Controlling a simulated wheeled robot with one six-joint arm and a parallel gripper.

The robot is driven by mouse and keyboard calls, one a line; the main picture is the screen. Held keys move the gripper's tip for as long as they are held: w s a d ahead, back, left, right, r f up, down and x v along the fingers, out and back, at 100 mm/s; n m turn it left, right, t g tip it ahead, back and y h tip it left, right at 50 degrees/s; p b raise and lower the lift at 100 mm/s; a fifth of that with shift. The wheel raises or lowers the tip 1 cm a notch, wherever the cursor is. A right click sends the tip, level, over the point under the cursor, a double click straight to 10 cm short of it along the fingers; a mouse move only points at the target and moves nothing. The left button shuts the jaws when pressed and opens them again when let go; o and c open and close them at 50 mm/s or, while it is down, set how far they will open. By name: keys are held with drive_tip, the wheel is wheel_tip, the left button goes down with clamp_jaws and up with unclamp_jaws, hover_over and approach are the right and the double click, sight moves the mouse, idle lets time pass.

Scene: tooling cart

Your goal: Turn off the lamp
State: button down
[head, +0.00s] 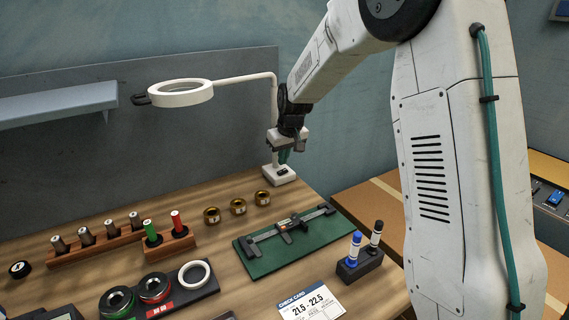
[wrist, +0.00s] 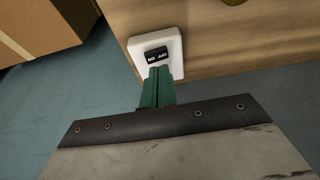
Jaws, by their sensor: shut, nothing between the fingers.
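The lamp is a white ring head (head: 182,99) on a long thin arm and post. Whether it is lit I cannot tell. Its white base (head: 271,174) stands at the back right edge of the wooden top. A small black switch (wrist: 156,55) with white ON and OFF lettering sits on the base, upside down in the wrist view. My gripper (head: 284,161) points down just above the base, its green fingers shut with nothing between them. In the wrist view the fingertips (wrist: 159,69) overlap the base's edge beside the switch; whether they touch it I cannot tell.
A green mat (head: 262,265) with a caliper (head: 286,227) lies in front of the lamp. Several brass rings (head: 238,207) stand left of the base. A marker holder (head: 359,264) and check card (head: 312,303) are nearer. A grey shelf (head: 60,106) juts out at left.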

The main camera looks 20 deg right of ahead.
drive_tip(key=s+a+r, duration=0.2)
drive_tip(key=s+r, duration=0.1)
drive_tip(key=r, duration=0.7)
drive_tip(key=shift+s+a+r, duration=0.15)
drive_tip(key=shift+a+r, duration=0.15)
drive_tip(key=shift+a, duration=0.05)
